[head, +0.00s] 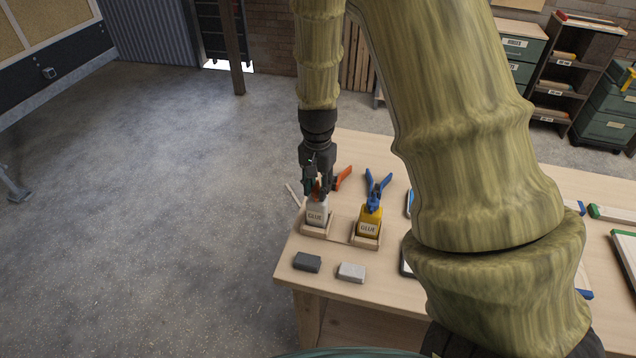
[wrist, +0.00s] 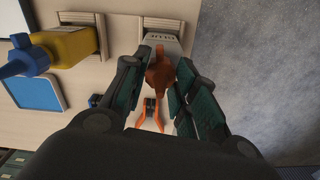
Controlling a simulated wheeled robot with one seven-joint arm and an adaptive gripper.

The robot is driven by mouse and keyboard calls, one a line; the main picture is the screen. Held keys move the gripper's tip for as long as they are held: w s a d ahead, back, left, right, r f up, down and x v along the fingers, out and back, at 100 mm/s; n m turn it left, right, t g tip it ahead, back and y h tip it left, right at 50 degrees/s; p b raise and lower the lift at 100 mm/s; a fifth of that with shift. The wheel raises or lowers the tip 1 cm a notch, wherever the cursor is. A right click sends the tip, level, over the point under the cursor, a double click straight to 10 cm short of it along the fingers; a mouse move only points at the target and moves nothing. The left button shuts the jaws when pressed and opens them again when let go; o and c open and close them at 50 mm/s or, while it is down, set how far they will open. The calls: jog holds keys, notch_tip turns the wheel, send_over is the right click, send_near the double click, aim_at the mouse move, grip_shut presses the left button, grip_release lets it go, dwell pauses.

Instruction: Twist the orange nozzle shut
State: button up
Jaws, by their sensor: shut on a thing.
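The orange nozzle (wrist: 160,72) tops a white glue bottle (head: 317,213), which stands upright in a wooden holder near the left end of the table. My gripper (wrist: 160,80) points down over this bottle, its green-padded fingers on both sides of the nozzle. It is shut on the nozzle. In the head view my gripper (head: 318,185) hides most of the nozzle. The white bottle also shows in the wrist view (wrist: 163,38), beyond the fingers. I cannot tell how far the nozzle is turned.
A yellow glue bottle (head: 368,225) with a blue nozzle stands in its own holder to the right. Orange-handled pliers (head: 343,178) lie behind the white bottle. A dark block (head: 307,262) and a light grey block (head: 352,272) lie in front.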

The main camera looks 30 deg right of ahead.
jog(key=shift+s+m, duration=0.1)
jog(key=shift+m, duration=0.5)
jog(key=o, duration=1)
jog(key=shift+o, duration=0.2)
jog(key=shift+r, duration=0.1)
notch_tip(320, 180, up, 12)
jog(key=shift+f, duration=0.15)
